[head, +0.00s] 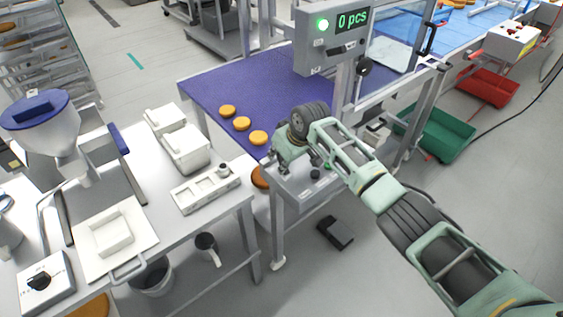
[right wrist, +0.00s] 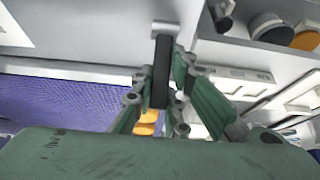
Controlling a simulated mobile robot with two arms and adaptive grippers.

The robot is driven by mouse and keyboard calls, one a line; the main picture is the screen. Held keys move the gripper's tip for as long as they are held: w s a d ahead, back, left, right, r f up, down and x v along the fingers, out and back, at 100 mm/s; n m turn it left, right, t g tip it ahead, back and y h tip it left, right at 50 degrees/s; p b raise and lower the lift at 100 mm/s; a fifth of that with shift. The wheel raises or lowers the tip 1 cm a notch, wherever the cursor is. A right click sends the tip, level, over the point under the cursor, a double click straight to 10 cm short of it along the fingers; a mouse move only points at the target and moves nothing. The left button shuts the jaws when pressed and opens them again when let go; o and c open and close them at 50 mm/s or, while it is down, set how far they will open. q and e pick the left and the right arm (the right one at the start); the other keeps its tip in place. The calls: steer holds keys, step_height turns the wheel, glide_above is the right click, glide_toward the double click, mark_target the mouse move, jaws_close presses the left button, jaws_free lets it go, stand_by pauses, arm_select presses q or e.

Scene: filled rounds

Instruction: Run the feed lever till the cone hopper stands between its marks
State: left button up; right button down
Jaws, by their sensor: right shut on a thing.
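The cone hopper (head: 47,130) stands at the left in the head view, pale with a blue rim. Its marks and fill level are too small to tell. My right gripper (head: 276,158) is at the near end of the purple belt, above the small control box. In the right wrist view its fingers (right wrist: 163,70) are closed around a dark upright bar (right wrist: 160,88), which looks like the feed lever. In the head view the gripper hides this bar. My left gripper is in neither view.
The purple belt (head: 222,83) carries several orange rounds (head: 241,124). The control box (head: 305,190) is below my gripper. The white table (head: 190,230) holds a tray (head: 206,190) and boxes. Green (head: 440,135) and red crates stand on the floor.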

mark_target(288, 174)
steer(key=shift+w+a+f+g+h, duration=0.2)
steer(key=shift+w+g+h, duration=0.1)
steer(key=shift+g, duration=0.2)
steer(key=shift+s, duration=0.1)
steer(key=c, duration=1.7)
jaws_free()
steer(key=shift+f, duration=0.1)
steer(key=v, duration=1.2)
steer(key=shift+a, duration=0.1)
